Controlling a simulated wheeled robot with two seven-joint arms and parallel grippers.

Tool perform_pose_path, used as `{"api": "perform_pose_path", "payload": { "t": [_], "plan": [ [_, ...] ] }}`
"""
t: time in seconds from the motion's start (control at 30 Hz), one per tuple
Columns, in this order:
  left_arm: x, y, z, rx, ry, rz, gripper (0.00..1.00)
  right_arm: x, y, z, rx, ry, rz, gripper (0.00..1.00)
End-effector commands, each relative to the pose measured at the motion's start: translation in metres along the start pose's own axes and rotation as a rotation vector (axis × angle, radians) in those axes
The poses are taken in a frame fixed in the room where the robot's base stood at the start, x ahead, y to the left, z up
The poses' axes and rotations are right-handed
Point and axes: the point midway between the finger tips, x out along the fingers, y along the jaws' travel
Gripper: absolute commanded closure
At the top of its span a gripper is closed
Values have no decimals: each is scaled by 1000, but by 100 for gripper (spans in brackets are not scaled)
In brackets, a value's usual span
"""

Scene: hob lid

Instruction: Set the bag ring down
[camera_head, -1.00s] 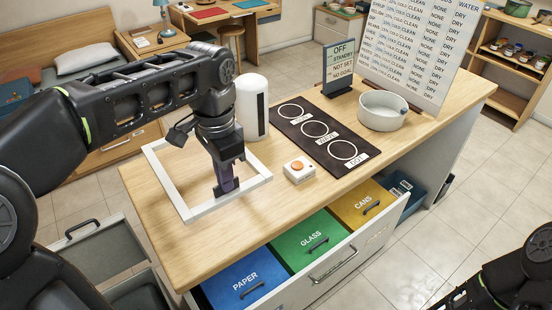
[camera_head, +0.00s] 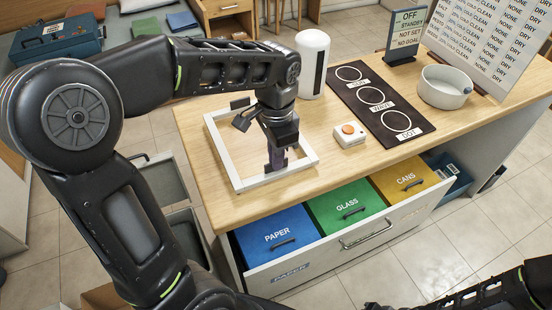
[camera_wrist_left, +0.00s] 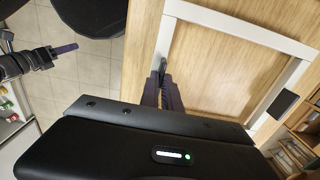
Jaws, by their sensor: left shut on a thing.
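The bag ring, a white square frame (camera_head: 222,152), is level over the left part of the wooden counter. I cannot tell whether it touches the wood. My left gripper (camera_head: 277,166) points down and is shut on the ring's near bar. In the left wrist view, the ring (camera_wrist_left: 240,28) shows with bare wood inside it, and the left gripper's fingers (camera_wrist_left: 163,85) are at its bar. My right gripper (camera_wrist_left: 65,49) shows small at the left of that view, away from the ring; its opening is unclear. In the head view only dark right arm parts show at the lower right.
A white box with an orange button (camera_head: 350,134) sits right of the ring. A white cylinder (camera_head: 312,62) stands behind. A dark mat with circles (camera_head: 385,115) and a white bowl (camera_head: 445,88) lie further right. An open drawer with PAPER (camera_head: 275,236), GLASS and CANS bins juts out in front.

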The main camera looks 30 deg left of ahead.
Motion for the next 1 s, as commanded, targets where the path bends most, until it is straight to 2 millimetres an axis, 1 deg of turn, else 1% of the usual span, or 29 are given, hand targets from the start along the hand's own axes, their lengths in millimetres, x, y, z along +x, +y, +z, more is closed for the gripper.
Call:
{"api": "perform_pose_path", "payload": {
  "t": [0.03,0.1,0.47,0.5,0.77,1.0],
  "plan": [
    [6,0,0,0,-1,0,100,-1,0,0,0,0,0,64],
    [12,0,0,1,0,0,100,-1,0,0,0,0,0,64],
    [16,0,0,0,2,-1,100,2,1,0,0,0,0,64],
    [17,0,0,0,1,0,92,2,1,0,0,0,0,64],
    [15,0,0,0,1,0,72,1,0,0,0,0,0,64],
    [15,0,0,0,1,0,72,0,0,0,0,0,0,64]
  ]
}}
